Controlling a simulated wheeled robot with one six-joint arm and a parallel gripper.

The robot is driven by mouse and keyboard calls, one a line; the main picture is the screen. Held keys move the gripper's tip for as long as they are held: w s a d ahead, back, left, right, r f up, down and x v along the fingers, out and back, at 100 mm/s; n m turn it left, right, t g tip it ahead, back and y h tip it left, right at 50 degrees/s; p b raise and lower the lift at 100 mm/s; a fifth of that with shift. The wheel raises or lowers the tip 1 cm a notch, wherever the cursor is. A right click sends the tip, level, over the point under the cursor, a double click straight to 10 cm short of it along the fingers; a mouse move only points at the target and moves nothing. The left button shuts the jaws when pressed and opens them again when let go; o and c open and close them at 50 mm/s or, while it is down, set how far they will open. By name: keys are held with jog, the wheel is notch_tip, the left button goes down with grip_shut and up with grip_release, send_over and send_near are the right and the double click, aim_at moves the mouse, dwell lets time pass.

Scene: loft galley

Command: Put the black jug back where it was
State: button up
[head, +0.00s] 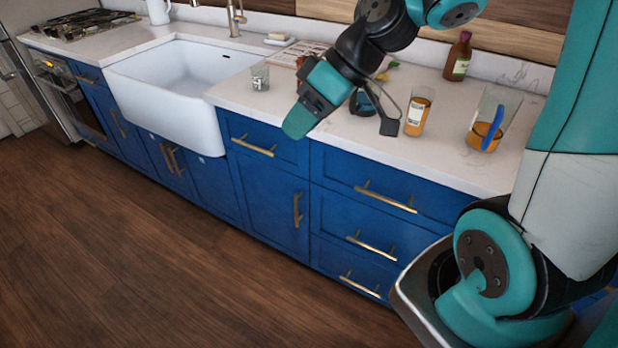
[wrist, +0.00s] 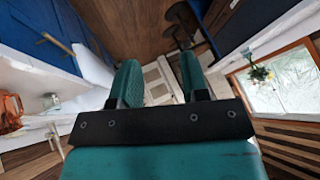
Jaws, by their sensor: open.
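My gripper (head: 299,122) is above the counter's front edge in the head view, to the right of the sink. In the wrist view its two teal fingers (wrist: 160,82) stand apart with nothing between them. I cannot make out a black jug for certain. A dark rounded thing (head: 364,102) shows behind my wrist on the counter, mostly hidden, and I cannot tell what it is. A clear jug with a blue handle and amber liquid (head: 480,130) stands at the counter's right.
On the white counter (head: 450,165) stand a glass (head: 260,77), an amber container with a white label (head: 416,115) and a brown bottle (head: 458,58). The white sink (head: 165,105) is left of my gripper. Blue drawers are below; the wooden floor (head: 130,230) is clear.

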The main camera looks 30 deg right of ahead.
jog(key=s+a+r+g+h, duration=0.1)
jog(key=s+a, duration=0.2)
jog(key=s, duration=0.4)
jog(key=s+a+r+g+h, duration=0.1)
jog(key=s+a, duration=0.3)
jog(key=s, duration=0.3)
jog(key=shift+a+g+h, duration=0.3)
jog(key=shift+g+h, duration=0.1)
